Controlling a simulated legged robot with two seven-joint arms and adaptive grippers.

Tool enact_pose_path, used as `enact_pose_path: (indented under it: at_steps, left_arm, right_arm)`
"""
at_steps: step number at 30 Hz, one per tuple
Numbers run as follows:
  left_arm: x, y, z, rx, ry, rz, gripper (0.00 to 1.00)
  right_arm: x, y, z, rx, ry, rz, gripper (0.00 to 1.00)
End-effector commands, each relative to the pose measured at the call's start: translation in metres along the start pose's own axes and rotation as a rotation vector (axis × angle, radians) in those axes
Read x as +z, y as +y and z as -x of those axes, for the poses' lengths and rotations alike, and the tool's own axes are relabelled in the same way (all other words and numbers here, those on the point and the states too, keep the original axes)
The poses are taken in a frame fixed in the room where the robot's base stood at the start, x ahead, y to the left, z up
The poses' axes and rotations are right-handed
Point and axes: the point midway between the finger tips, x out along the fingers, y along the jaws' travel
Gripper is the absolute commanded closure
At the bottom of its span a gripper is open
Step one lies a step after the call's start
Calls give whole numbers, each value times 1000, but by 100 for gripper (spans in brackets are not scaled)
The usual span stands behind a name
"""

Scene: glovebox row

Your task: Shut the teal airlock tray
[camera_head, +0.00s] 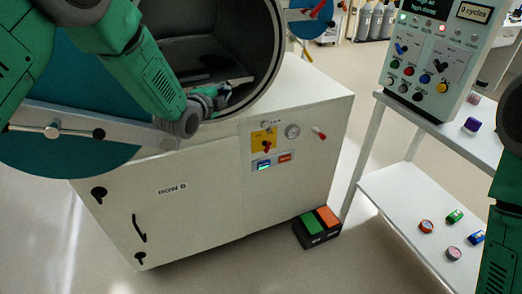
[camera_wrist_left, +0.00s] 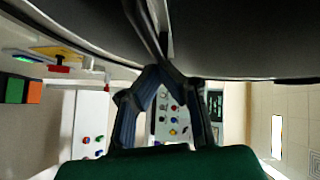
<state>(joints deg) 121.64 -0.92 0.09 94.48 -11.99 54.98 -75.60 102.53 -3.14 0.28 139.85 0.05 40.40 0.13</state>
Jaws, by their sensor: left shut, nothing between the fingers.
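The airlock (camera_head: 275,45) is a round, dark-lined chamber on a white cabinet, with its mouth open. A dark grey tray or shelf (camera_head: 192,52) shows inside it. A large teal round door (camera_head: 65,158) stands swung out at the left, partly behind my left arm, with a pale bar across it. My left gripper (camera_head: 222,97) is at the lower part of the mouth, shut and empty. In the left wrist view its fingers (camera_wrist_left: 158,70) meet close under a dark curved surface; I cannot tell whether they touch it. My right gripper is out of view.
The cabinet front (camera_head: 200,190) carries a yellow switch plate, a gauge and small displays. A green and orange pedal box (camera_head: 318,226) is on the floor. A control panel (camera_head: 435,55) stands on a white rack at the right, with small coloured items on its shelves.

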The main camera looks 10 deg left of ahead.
Motion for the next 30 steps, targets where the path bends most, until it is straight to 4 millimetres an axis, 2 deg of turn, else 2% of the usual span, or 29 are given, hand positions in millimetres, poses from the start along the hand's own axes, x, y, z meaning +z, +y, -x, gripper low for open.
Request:
enact_pose_path:
  at_steps: [3,10,30]
  left_arm:
    - [12,-2,-11,-3,0,0,100]
    - [21,-6,-21,-1,1,2,100]
    - [20,-9,-22,-1,2,-1,100]
  right_arm:
    - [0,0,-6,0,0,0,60]
    - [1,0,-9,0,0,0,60]
    - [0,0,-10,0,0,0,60]
